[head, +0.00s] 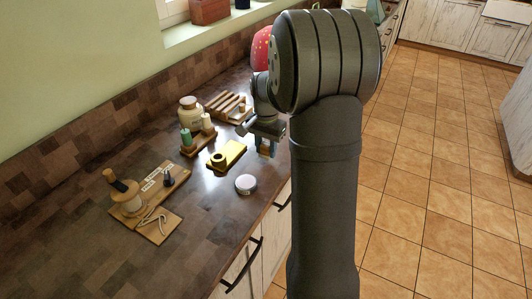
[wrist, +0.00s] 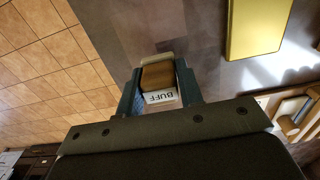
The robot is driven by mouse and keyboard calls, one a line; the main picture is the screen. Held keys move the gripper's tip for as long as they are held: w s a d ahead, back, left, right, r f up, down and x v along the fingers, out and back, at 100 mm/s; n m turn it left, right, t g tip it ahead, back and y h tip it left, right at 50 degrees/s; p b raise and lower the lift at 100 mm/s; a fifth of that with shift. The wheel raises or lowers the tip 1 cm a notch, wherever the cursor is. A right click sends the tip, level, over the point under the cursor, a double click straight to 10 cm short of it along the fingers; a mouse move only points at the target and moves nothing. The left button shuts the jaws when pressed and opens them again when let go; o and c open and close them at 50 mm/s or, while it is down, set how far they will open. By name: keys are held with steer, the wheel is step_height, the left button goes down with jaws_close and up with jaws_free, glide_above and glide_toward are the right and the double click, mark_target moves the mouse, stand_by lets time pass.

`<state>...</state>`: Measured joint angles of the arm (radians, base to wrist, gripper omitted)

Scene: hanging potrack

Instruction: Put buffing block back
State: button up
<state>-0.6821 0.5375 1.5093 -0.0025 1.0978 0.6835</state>
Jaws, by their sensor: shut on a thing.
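The buffing block (wrist: 158,76) is a brown block with a pale grey-beige end and a white label reading "BUFF". In the wrist view it sits between the two blue-grey fingers of my gripper (wrist: 158,88), which is shut on it. In the head view my gripper (head: 265,146) is over the right part of the dark counter, near its front edge, to the right of the yellow tray. The block is small and mostly hidden there. A wooden board (head: 178,181) at the left carries white labels too small to read and a small dark item.
The yellow tray (head: 238,149) holds a gold piece. A round white-lidded tin (head: 246,184) stands near the front edge. A bottle stand (head: 190,151), cream jar (head: 187,115) and slatted rack (head: 232,112) are behind. The counter's front left is clear.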

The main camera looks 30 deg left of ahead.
mark_target(266, 144)
steer(key=shift+f, duration=1.1)
steer(key=shift+f, duration=0.2)
steer(key=o, duration=0.9)
steer(key=shift+o, duration=0.2)
step_height(266, 144, up, 12)
steer(key=shift+r, duration=0.2)
steer(key=shift+f, duration=0.15)
